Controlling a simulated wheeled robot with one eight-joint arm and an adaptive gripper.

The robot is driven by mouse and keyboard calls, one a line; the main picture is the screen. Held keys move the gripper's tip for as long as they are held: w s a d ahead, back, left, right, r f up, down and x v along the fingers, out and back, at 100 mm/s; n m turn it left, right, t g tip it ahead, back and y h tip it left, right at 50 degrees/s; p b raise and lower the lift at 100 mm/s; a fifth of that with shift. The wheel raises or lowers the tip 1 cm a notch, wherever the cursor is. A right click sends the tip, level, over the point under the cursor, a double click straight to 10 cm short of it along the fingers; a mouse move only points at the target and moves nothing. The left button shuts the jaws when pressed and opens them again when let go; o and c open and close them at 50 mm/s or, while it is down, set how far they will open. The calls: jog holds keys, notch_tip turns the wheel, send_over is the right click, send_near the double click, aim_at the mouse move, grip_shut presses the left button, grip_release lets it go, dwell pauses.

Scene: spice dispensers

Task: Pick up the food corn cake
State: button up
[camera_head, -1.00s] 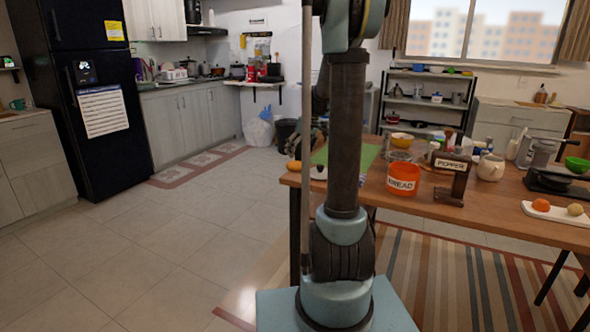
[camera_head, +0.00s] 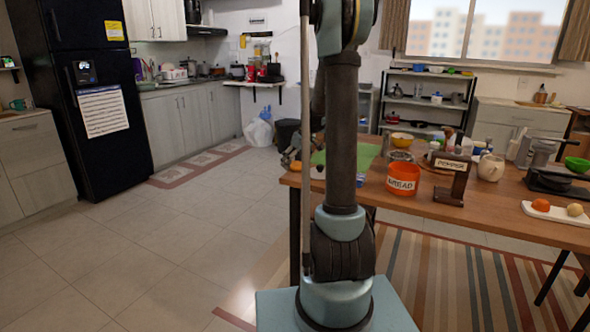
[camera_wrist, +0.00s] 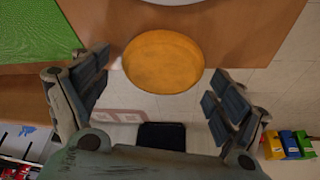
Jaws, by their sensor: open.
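The corn cake, a round, flat, orange-yellow disc (camera_wrist: 163,62), is at the upper middle of the wrist view, at the edge of the wooden table (camera_wrist: 240,22). In the head view it is small and largely hidden by my gripper (camera_head: 292,153), at the table's left end. My gripper also shows in the wrist view (camera_wrist: 158,74), open, with one dark padded finger to each side of the cake. The fingers look clear of the cake, with nothing held. Their exact height over it is hard to tell.
A green mat (camera_wrist: 35,30) lies left of the cake, and part of a white dish (camera_wrist: 180,2) shows beyond it. The orange tub (camera_head: 403,180) and pepper dispenser (camera_head: 452,182) stand further right on the table. Open floor (camera_head: 200,240) lies left of the table.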

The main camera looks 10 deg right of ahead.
jog(key=c, duration=1.2)
